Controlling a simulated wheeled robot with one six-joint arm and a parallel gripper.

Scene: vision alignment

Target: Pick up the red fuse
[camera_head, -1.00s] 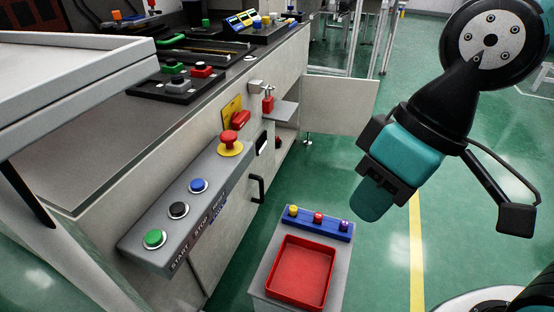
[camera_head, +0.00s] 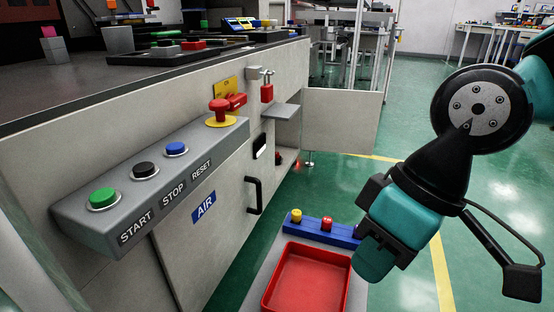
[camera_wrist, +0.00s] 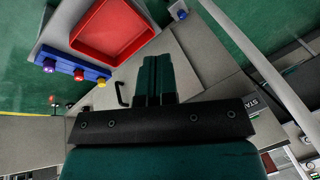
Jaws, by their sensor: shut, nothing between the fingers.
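The red fuse (camera_head: 326,223) stands in the middle of a blue holder (camera_head: 310,231), between a yellow fuse (camera_head: 296,215) and a purple one mostly hidden behind my gripper in the head view. In the wrist view the red fuse (camera_wrist: 79,75) shows at the left, with the purple fuse (camera_wrist: 49,67) and yellow fuse (camera_wrist: 101,82) on either side. My gripper (camera_head: 369,266) points downward, right of the holder in the head view. In the wrist view its teal fingers (camera_wrist: 154,75) are together and empty, apart from the fuses.
A red tray (camera_head: 304,280) lies beside the holder on the same grey stand. A workbench with a button panel (camera_head: 150,190), a red knob (camera_head: 219,110) and a black handle (camera_head: 254,195) is at left. An open cabinet door (camera_head: 340,120) stands behind. Green floor is clear at right.

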